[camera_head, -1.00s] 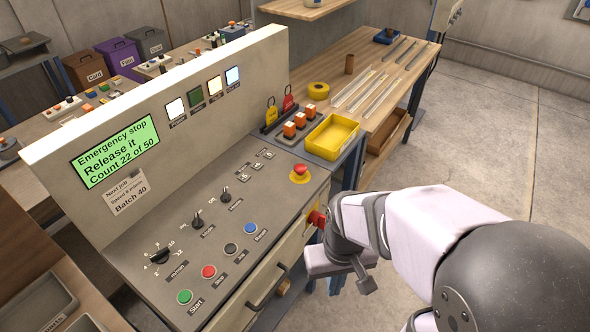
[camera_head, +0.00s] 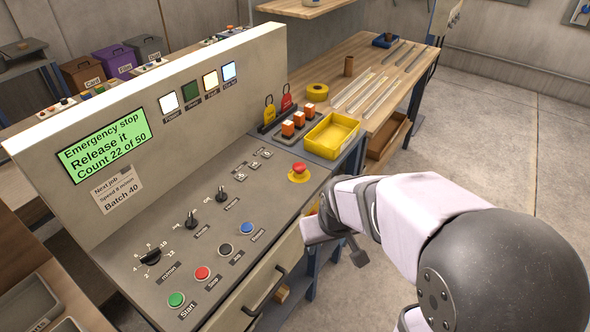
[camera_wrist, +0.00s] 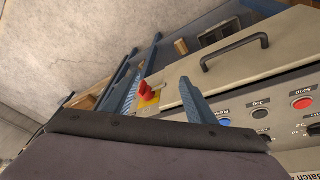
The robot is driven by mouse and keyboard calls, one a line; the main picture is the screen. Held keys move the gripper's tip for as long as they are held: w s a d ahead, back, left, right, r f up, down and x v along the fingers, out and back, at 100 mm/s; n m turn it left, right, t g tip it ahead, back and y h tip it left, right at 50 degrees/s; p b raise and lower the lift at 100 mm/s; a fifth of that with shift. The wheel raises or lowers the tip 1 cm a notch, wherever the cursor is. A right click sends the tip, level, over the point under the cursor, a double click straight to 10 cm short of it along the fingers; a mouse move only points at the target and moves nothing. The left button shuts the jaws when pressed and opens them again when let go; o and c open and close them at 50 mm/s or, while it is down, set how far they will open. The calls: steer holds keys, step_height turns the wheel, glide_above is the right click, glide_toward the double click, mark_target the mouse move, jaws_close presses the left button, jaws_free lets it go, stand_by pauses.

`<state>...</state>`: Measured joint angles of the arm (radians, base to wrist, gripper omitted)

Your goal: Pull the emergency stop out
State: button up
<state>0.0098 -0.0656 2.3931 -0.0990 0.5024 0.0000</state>
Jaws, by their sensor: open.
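The emergency stop is a red mushroom button (camera_head: 299,168) on a yellow base at the right end of the sloping control panel (camera_head: 205,235). The panel's display (camera_head: 107,146) reads "Emergency stop, Release it". My wrist is in front of the panel's right front edge, below the button and apart from it; my fingertips are not clear in the head view. In the wrist view my gripper (camera_wrist: 158,82) is open and empty, its blue fingers apart. A red knob (camera_wrist: 146,90) on a yellow plate shows between them on the panel's front. The mushroom button is not clearly visible there.
A drawer handle (camera_head: 265,290) sticks out of the panel's front. Blue (camera_head: 247,228), black, red and green buttons line the panel's front edge. A yellow tray (camera_head: 331,135) stands just beyond the panel. Open floor lies to the right.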

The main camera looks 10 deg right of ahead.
mark_target(302, 169)
steer(key=w+n+t+b, duration=0.1)
steer(key=w+t+b, duration=0.2)
steer(key=w, duration=0.6)
steer(key=w+r+n+t+y+b, duration=0.1)
steer(key=w+t+b, duration=0.3)
steer(key=w, duration=0.5)
steer(key=w+r+n+t+y+b, duration=0.1)
steer(key=w+t+b, duration=0.3)
steer(key=w, duration=0.6)
steer(key=shift+a+b, duration=0.3)
steer(key=shift+b, duration=1.05)
steer(key=shift+w+f+t+y+p, duration=0.2)
steer(key=shift+t+y+p, duration=0.1)
steer(key=shift+t+p, duration=0.25)
steer(key=shift+s+f+p, duration=0.1)
steer(key=shift+f+p, duration=0.2)
steer(key=shift+p, duration=0.2)
steer(key=shift+s+d+f+m+t+y+p, duration=0.1)
steer(key=shift+s+f+m+t+y+p, duration=0.2)
steer(key=shift+s+f+t+y+p, duration=0.4)
steer(key=shift+s+d+f+m+t+p, duration=0.25)
steer(key=shift+s+f+m+p, duration=0.3)
steer(key=shift+s+p, duration=0.2)
steer(key=shift+w+a, duration=0.1)
steer(key=shift+w, duration=0.05)
